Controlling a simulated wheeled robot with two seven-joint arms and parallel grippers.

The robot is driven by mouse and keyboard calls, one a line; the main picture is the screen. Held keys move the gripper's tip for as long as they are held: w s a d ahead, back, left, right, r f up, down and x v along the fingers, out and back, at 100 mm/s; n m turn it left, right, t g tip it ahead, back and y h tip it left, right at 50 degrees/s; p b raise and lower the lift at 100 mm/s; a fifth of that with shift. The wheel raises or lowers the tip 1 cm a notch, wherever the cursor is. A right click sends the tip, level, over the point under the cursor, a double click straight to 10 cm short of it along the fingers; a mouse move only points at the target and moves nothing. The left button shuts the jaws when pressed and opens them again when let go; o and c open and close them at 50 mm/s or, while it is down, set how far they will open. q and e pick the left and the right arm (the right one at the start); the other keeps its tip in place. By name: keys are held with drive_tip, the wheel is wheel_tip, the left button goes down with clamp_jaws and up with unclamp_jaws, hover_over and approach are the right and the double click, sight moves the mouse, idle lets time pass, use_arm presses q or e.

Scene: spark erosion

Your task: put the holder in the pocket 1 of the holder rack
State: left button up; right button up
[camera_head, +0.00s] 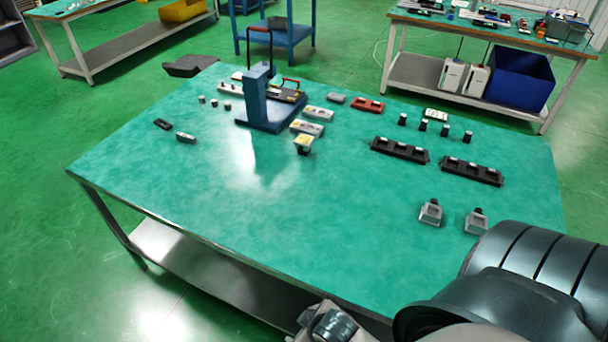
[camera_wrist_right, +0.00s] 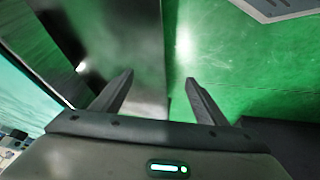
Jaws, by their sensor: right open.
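Two long black racks with several pockets stand on the green table: one rack (camera_head: 399,151) right of centre and another rack (camera_head: 471,172) farther right. I cannot tell which holder or which pocket is pocket 1. My right gripper (camera_wrist_right: 158,78) is open and empty, over the floor beside the table, away from the racks. My left gripper is not in view.
A blue press-like stand (camera_head: 258,100) rises at the table's back middle, with small parts around it. The table (camera_head: 230,205) is clear at its front and centre. Other benches stand behind, one with a blue bin (camera_head: 520,80).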

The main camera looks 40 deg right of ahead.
drive_tip(key=s+a+f+b, duration=0.1)
drive_tip(key=s+f+b, duration=0.1)
drive_tip(key=f, duration=0.9)
drive_tip(key=s+f+b, duration=0.1)
drive_tip(key=f+b, duration=0.1)
drive_tip(key=f, duration=0.9)
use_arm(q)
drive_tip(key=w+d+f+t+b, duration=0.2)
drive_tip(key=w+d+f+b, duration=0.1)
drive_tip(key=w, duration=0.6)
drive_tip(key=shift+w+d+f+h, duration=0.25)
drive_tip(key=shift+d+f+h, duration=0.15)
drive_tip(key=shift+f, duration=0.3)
use_arm(e)
drive_tip(key=s+f, duration=0.6)
drive_tip(key=f, duration=0.3)
drive_tip(key=s+f+g+y, duration=0.1)
drive_tip(key=s+f, duration=0.5)
drive_tip(key=f, duration=0.3)
drive_tip(key=shift+s+a+m, duration=0.25)
drive_tip(key=shift+m, duration=0.05)
drive_tip(key=c, duration=0.8)
use_arm(q)
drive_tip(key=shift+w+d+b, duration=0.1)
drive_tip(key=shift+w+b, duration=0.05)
drive_tip(key=shift+b, duration=0.15)
use_arm(e)
drive_tip(key=shift+s+d, duration=0.1)
drive_tip(key=shift+s, duration=0.05)
drive_tip(key=shift+c, duration=0.6)
